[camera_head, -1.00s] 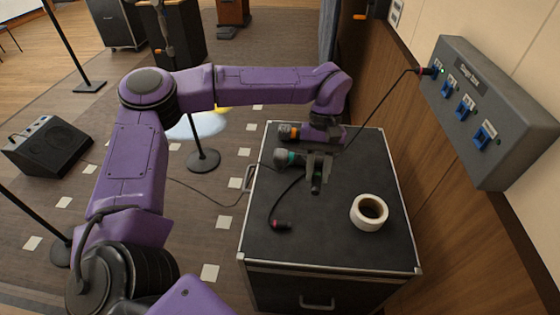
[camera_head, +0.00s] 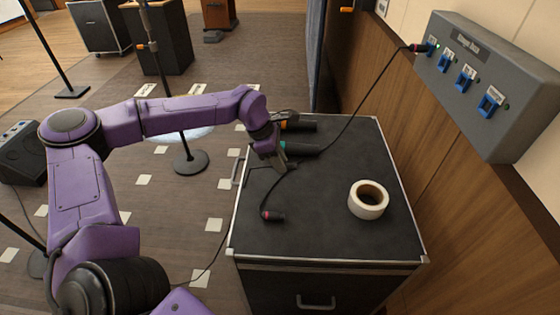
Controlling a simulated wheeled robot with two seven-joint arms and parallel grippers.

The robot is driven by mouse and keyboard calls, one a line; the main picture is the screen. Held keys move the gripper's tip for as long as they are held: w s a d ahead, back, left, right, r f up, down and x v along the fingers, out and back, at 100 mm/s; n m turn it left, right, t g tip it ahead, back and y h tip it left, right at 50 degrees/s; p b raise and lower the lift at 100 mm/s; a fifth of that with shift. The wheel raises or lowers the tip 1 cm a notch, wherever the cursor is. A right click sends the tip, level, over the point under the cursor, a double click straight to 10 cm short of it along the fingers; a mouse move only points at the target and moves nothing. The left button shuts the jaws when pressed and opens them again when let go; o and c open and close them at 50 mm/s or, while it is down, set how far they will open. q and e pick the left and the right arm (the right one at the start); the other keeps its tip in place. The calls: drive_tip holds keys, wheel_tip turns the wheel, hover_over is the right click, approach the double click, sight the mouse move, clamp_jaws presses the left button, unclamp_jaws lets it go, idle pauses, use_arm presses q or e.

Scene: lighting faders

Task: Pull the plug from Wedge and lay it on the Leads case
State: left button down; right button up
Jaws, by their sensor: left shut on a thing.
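The black Leads case (camera_head: 330,235) with pale metal edges stands in the middle. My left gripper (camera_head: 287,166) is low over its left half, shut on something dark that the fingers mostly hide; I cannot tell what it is. A thin cable runs from the floor over the case's left edge towards the gripper. The wedge speaker (camera_head: 20,152) is partly cut off at the left edge. My right gripper is not in view.
An orange-banded microphone (camera_head: 298,123) and a teal-banded one (camera_head: 303,149) lie beyond my gripper. A white tape roll (camera_head: 368,199) sits on the case's right. A stand base (camera_head: 191,162) is left of the case. The case's front is clear.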

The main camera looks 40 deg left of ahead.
use_arm(q)
drive_tip(key=b, duration=0.4)
hover_over(280, 183)
wheel_tip(280, 183, down, 4)
drive_tip(key=shift+s+f, duration=0.15)
drive_tip(key=shift+f, duration=0.95)
drive_tip(key=c, duration=0.8)
unclamp_jaws()
drive_tip(key=shift+r, duration=0.1)
drive_tip(key=v, duration=1)
drive_tip(key=shift+r+p, duration=0.2)
drive_tip(key=shift+p, duration=0.1)
